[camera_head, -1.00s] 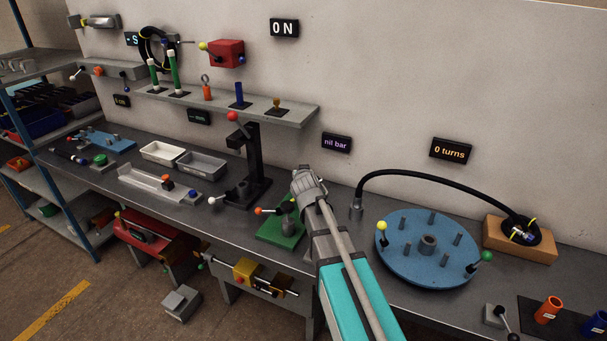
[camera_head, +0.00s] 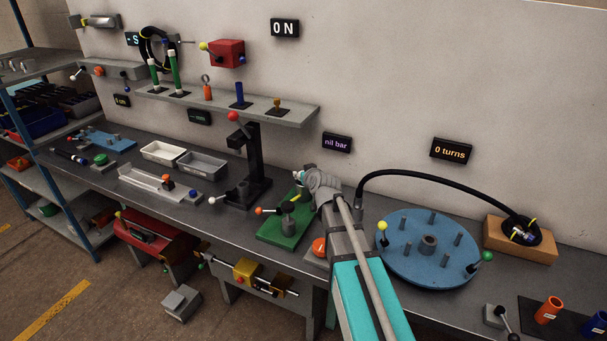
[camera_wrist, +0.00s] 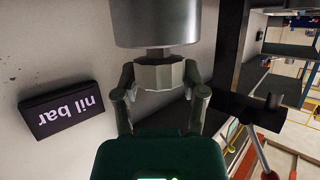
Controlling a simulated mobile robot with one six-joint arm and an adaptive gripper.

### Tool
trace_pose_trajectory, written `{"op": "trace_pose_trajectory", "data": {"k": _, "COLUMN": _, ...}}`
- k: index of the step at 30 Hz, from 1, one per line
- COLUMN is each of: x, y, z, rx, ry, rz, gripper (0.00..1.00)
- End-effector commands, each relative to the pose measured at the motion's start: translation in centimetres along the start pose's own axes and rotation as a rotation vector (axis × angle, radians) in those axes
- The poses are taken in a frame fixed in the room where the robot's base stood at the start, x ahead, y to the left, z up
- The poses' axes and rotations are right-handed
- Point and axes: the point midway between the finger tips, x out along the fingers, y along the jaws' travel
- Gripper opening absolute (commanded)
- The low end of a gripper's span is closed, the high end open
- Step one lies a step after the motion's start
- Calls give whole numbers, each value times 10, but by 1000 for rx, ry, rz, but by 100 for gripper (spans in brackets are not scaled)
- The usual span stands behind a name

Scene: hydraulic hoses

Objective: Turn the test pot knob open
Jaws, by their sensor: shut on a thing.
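In the wrist view the test pot knob (camera_wrist: 160,75) is a pale grey faceted piece joined to a wider grey cylinder (camera_wrist: 155,22). My gripper (camera_wrist: 161,85) is shut on this knob, one finger on each side. In the head view my gripper (camera_head: 318,184) is over the bench, just right of the green plate. The knob and the contact cannot be made out there. A black display (camera_head: 336,142) on the wall reads "nil bar"; it is upside down in the wrist view (camera_wrist: 62,108).
A green plate (camera_head: 270,234) with a grey fitting and an orange-tipped lever (camera_head: 262,211) lies left of my gripper. An orange dome (camera_head: 319,247) is beside my arm. A blue disc (camera_head: 425,265) with pegs and a black hose (camera_head: 430,174) are to the right.

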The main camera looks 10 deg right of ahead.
Motion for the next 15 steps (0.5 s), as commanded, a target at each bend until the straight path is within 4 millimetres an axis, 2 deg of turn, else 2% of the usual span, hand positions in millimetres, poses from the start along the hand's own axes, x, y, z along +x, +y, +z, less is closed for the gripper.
{"op": "trace_pose_trajectory", "data": {"k": 15, "x": 0, "y": 0, "z": 1, "rx": -60, "ry": -4, "rz": -140, "gripper": 7}}
